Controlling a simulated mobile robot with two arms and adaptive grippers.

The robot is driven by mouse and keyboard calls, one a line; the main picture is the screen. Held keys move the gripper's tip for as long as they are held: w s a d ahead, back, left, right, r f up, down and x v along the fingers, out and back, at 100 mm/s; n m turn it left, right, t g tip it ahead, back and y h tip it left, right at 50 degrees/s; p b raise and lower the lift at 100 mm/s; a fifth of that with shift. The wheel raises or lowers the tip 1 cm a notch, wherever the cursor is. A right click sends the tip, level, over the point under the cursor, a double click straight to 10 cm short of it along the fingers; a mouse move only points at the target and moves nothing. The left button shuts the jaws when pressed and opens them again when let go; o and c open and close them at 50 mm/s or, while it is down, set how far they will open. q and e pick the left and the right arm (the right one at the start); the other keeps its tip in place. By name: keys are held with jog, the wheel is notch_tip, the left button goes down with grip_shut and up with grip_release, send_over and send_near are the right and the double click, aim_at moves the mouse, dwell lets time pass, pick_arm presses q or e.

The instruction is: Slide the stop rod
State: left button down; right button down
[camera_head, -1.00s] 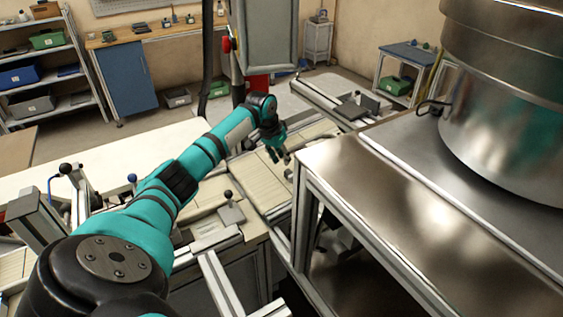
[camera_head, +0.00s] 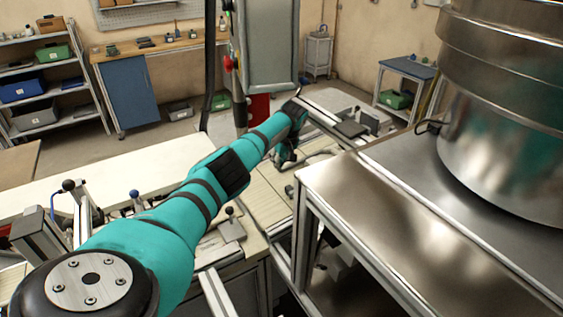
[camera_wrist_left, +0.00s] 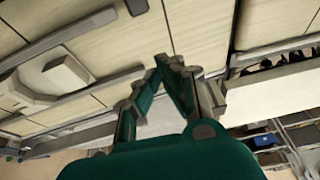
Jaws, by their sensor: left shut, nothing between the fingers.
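My left gripper (camera_head: 285,159) is at the end of the outstretched left arm, low over the cream slatted bench surface. In the left wrist view its fingertips (camera_wrist_left: 162,66) come together with nothing between them. A long grey bar (camera_wrist_left: 62,36) lies across the slats at upper left in that view, apart from the fingers. I cannot tell for sure which of these is the stop rod. My right gripper is not in view.
A metal-topped frame table (camera_head: 360,205) with a large steel drum (camera_head: 505,150) stands close on the right of my left arm. A ball-topped lever (camera_head: 230,222) stands below the forearm. A grey hanging panel (camera_head: 270,45) is behind the gripper.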

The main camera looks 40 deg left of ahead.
aim_at(275, 180)
pick_arm(q)
jog(key=b+x, duration=0.5)
jog(key=x, duration=0.1)
jog(key=shift+w+f, duration=0.1)
jog(key=shift+f, duration=0.15)
jog(key=shift+a+f+b, duration=0.1)
jog(key=shift+f+b, duration=0.35)
jog(key=shift+b, duration=0.4)
jog(key=d+p, duration=0.1)
jog(key=p, duration=0.2)
jog(key=d+r+p, duration=0.1)
jog(key=p, duration=0.2)
jog(key=shift+s+d+r, duration=0.1)
jog(key=shift+s, duration=0.3)
jog(key=shift+s+d+p, duration=0.1)
jog(key=shift+d+p, duration=0.45)
jog(key=shift+d+f, duration=0.3)
